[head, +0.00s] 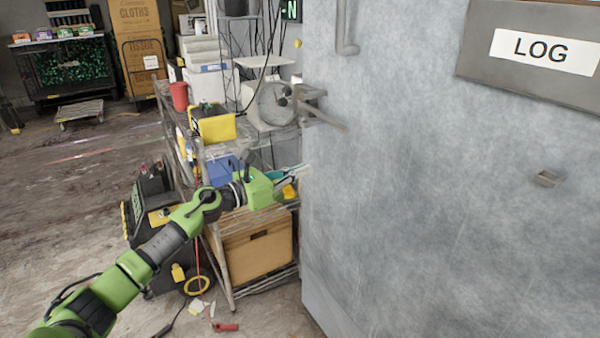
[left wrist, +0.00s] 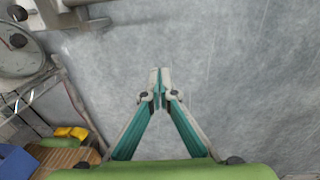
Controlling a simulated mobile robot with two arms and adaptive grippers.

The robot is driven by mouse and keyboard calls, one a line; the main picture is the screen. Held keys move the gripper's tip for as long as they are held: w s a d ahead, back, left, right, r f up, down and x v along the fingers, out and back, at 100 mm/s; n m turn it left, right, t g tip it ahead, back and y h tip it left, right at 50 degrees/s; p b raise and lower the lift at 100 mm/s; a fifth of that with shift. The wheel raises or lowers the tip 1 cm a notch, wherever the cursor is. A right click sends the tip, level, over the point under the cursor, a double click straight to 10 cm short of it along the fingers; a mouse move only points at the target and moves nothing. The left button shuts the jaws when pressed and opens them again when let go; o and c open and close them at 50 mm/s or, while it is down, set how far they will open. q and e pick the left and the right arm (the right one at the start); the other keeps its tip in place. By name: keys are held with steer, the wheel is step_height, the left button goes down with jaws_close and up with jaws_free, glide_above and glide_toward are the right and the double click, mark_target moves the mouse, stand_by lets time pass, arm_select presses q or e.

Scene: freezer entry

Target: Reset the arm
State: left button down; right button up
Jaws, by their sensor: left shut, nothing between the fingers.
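My left arm (head: 150,252) is green and black and reaches in from the lower left in the head view. Its gripper (head: 302,168) is at the left edge of the grey freezer door (head: 430,180). In the left wrist view the gripper (left wrist: 160,76) has its teal fingers drawn together at the tips, with nothing between them. The door surface (left wrist: 235,70) fills most of that view behind the fingertips. I cannot tell whether the tips touch it. My right gripper is not in view.
A metal door handle (head: 325,117) sticks out above my left gripper. A cluttered shelf rack (head: 215,230) with a cardboard box (head: 258,253) stands close behind the left arm. A black case (head: 150,205) is left of it. Open floor (head: 60,190) lies at the far left.

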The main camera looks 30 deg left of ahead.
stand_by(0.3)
